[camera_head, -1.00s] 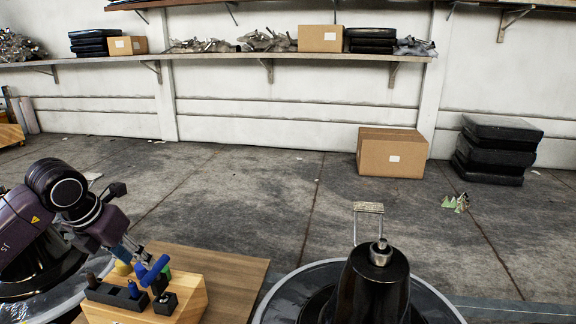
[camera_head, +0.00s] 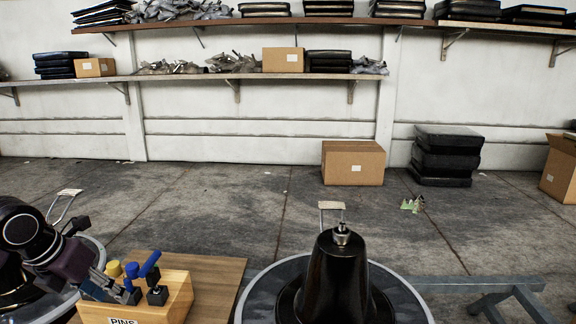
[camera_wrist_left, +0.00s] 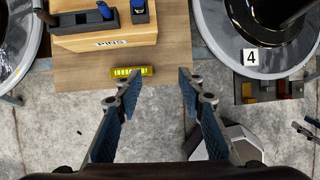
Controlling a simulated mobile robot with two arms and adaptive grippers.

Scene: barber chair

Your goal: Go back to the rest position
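My left gripper (camera_head: 125,290) is at the lower left of the head view, close to the wooden block marked PINS (camera_head: 178,300). In the left wrist view my left gripper (camera_wrist_left: 158,80) is open, its two blue-padded fingers wide apart with nothing between them. The block (camera_wrist_left: 135,40) lies beyond the fingertips there. A small yellow-green piece (camera_wrist_left: 145,71) lies on the wooden board (camera_wrist_left: 80,75), just beyond the left fingertip. A blue-topped pin (camera_head: 150,264) stands on the block in the head view.
A black cone-shaped chair base (camera_head: 335,285) on a round plate stands right of the board. A grey metal frame (camera_head: 480,284) is farther right. A cardboard box (camera_head: 352,163) and stacked black cushions (camera_head: 445,155) sit by the wall. Open floor lies between.

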